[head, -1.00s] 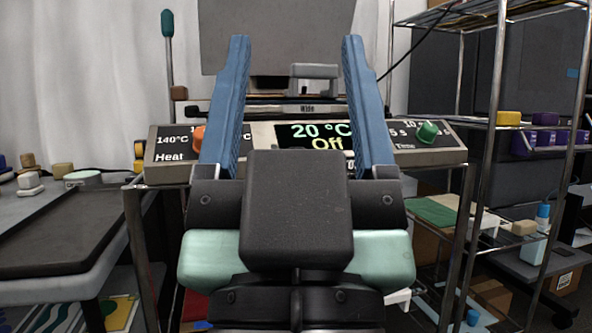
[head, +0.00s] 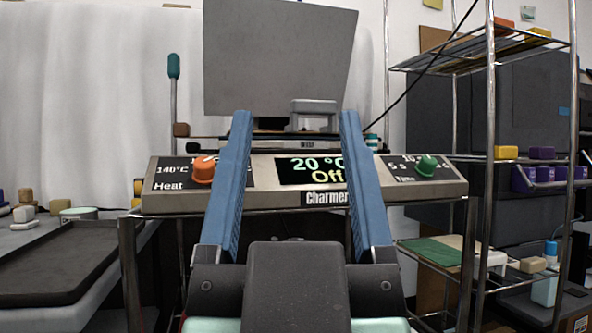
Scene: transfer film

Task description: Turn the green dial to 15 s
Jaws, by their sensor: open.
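The green dial (head: 427,166) sits at the right end of the press's control panel (head: 290,198), above the word "Time". A "5 s" mark shows to its left and a "10" mark above it; a 15 s mark cannot be made out. My gripper (head: 295,118) is open and empty, its two blue fingers upright in front of the panel's middle. The green dial is to the right of the right finger, apart from it. The display (head: 310,169) reads "20 °C" and "Off". The fingers cover parts of the panel.
An orange dial (head: 203,170) marked "Heat" is at the panel's left. A raised grey plate (head: 278,62) and a teal-tipped lever (head: 174,66) stand behind. A metal shelf rack (head: 490,100) is close on the right, a dark tray (head: 75,252) on the left.

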